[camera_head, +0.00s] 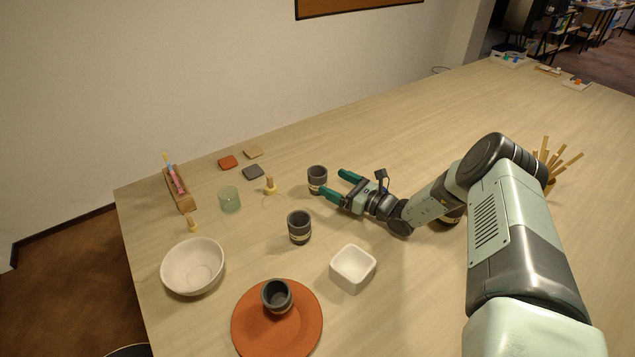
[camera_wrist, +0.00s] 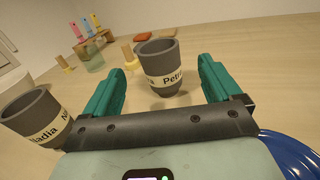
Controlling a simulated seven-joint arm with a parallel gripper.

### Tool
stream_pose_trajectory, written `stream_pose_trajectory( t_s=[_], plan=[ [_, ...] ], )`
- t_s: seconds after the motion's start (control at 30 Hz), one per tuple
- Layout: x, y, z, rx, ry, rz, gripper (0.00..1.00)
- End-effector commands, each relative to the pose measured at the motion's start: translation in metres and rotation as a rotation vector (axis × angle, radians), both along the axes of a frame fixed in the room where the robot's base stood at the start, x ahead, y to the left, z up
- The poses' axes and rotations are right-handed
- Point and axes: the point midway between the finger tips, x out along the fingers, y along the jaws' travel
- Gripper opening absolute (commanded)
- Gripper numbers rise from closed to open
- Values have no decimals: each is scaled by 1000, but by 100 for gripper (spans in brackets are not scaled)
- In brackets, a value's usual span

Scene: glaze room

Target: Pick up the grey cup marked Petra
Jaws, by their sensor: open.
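The grey cup marked Petra (camera_wrist: 157,68) stands upright on the table, its label partly readable in the wrist view. In the head view this cup (camera_head: 316,174) is just left of my gripper (camera_head: 337,183). My gripper is open, with green fingers pointing at the cup. In the wrist view the cup shows between the two fingertips (camera_wrist: 161,68), slightly beyond them, and I see no contact. A similar grey cup marked Nadia (camera_wrist: 32,112) stands nearer, left of the fingers; it also shows in the head view (camera_head: 299,222).
Another grey cup (camera_head: 277,288) sits on an orange plate (camera_head: 252,337). A white square bowl (camera_head: 352,268), a white round bowl (camera_head: 193,266) and a greenish glass (camera_head: 229,200) stand nearby. Another dark cup (camera_head: 451,215) is partly behind my arm. A blue dish (camera_wrist: 288,152) lies right of the gripper.

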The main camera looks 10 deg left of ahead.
Motion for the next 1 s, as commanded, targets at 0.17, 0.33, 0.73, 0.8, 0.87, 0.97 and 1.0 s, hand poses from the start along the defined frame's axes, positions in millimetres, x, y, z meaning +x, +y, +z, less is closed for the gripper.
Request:
stream_pose_trajectory(
  t_s=[0.17, 0.33, 0.73, 0.8, 0.87, 0.97, 1.0],
  plan=[
    [8, 16, -1, -1, 0, 0, 91],
    [14, 33, -3, -1, 0, 2, 91],
    [31, 64, -5, -1, 2, -2, 91],
    [31, 64, -5, -1, 2, -2, 91],
    [31, 64, -5, -1, 2, -2, 91],
    [31, 64, -5, -1, 1, -2, 76],
    [31, 64, -4, -1, 1, -2, 70]
  ],
)
